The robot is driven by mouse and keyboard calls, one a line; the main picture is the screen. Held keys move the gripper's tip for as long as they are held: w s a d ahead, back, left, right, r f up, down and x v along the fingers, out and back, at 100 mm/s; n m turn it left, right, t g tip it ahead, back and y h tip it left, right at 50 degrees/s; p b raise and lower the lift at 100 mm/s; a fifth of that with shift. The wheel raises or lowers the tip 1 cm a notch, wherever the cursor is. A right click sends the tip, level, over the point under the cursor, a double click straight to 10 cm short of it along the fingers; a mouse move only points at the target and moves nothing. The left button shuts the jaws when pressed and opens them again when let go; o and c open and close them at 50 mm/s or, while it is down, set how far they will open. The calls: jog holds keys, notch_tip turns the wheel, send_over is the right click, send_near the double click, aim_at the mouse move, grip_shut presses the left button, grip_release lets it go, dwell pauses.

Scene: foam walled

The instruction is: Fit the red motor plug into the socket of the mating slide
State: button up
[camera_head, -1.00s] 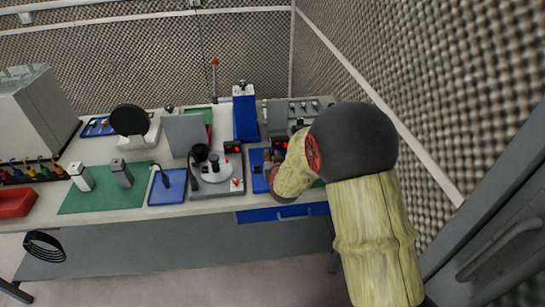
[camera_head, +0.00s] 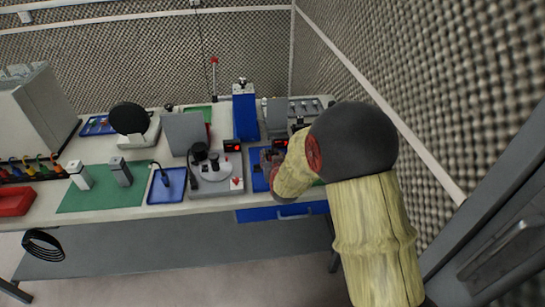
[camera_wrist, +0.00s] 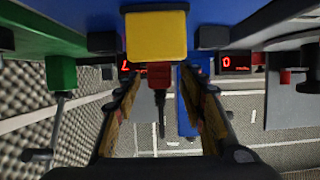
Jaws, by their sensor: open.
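In the wrist view a red plug-like piece (camera_wrist: 160,75), which I take for the motor plug, sits against the underside of a yellow block (camera_wrist: 156,36). A thin dark stem hangs from it. My gripper (camera_wrist: 158,88) is open, its two fingers on either side of the red piece with gaps visible. I cannot see contact. In the head view my forearm and wrist cover most of the work spot beside the blue tray (camera_head: 257,178), so the plug is hidden there. The mating slide and its socket cannot be made out for certain.
Two red-lit displays (camera_head: 232,146) stand near a blue column (camera_head: 245,117). A round grey fixture (camera_head: 216,172) is left of my wrist. A green mat (camera_head: 95,188) with two posts lies further left. A foam wall and grey cabinet (camera_head: 495,245) bound the right.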

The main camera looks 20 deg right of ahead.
jog(key=shift+s, duration=0.1)
jog(key=v, duration=1.1)
jog(key=shift+s, duration=0.4)
jog(key=shift+a, duration=0.15)
jog(key=s+a+f+n+g+y, duration=0.1)
jog(key=s+a+f+g+y, duration=0.1)
jog(key=s+a+f+g, duration=0.3)
jog(key=s+a+f+g+y, duration=0.1)
jog(key=s+f+g, duration=0.1)
jog(key=s, duration=0.5)
jog(key=s+a+r+n, duration=0.1)
jog(key=s+a+r, duration=0.1)
jog(key=s+r, duration=0.6)
jog(key=s+a+r+n, duration=0.1)
jog(key=s+a+r, duration=0.1)
jog(key=s+r, duration=0.7)
notch_tip(320, 180, up, 3)
jog(key=shift+f+y, duration=0.1)
jog(key=shift+y, duration=0.2)
